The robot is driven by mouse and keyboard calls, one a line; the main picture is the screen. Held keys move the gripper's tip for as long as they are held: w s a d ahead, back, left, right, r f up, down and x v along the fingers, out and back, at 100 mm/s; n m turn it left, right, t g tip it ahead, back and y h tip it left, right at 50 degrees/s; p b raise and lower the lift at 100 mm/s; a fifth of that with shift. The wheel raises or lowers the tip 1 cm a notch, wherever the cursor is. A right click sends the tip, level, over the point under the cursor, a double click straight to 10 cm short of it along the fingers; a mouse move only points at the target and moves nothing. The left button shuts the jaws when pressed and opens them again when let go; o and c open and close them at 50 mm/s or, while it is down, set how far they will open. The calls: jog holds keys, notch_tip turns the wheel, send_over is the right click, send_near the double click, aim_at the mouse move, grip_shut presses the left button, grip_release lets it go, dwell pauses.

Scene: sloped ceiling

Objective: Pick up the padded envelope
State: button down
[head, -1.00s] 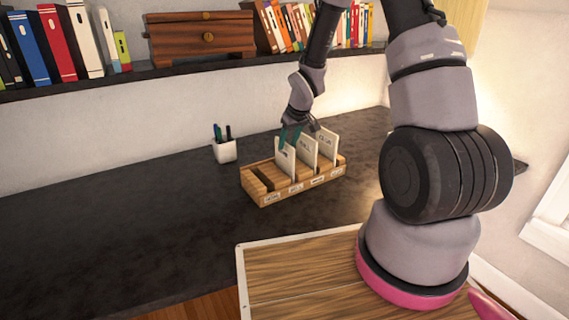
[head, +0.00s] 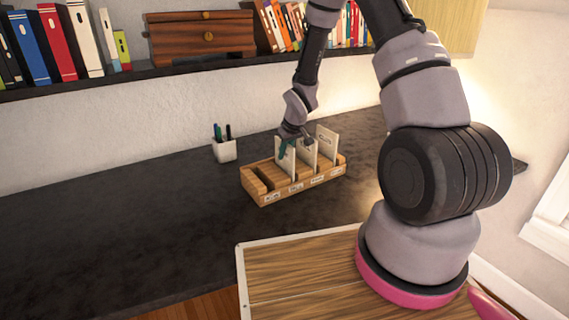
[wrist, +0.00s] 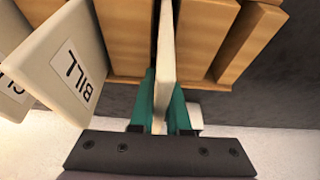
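A wooden sorter (head: 262,197) stands on the dark counter with several pale, upright envelopes in its slots. My gripper (head: 283,150) is down at the leftmost pale envelope (head: 291,168) in the head view. In the wrist view my gripper's teal fingers (wrist: 164,95) are on either side of a pale envelope (wrist: 166,45), seen edge-on. I cannot tell whether they press on it. That envelope's label is hidden, so I cannot tell whether it is the padded one. Another envelope, labelled BILL (wrist: 62,65), leans beside it at the left.
A white pen cup (head: 224,150) stands left of the sorter. A shelf (head: 115,78) with books and a wooden chest (head: 200,38) runs above along the wall. A wood-topped surface (head: 300,275) lies in front.

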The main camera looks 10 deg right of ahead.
jog(key=shift+r, duration=0.15)
notch_tip(320, 180, up, 10)
jog(key=shift+f, duration=0.1)
dwell(0.4)
dwell(0.4)
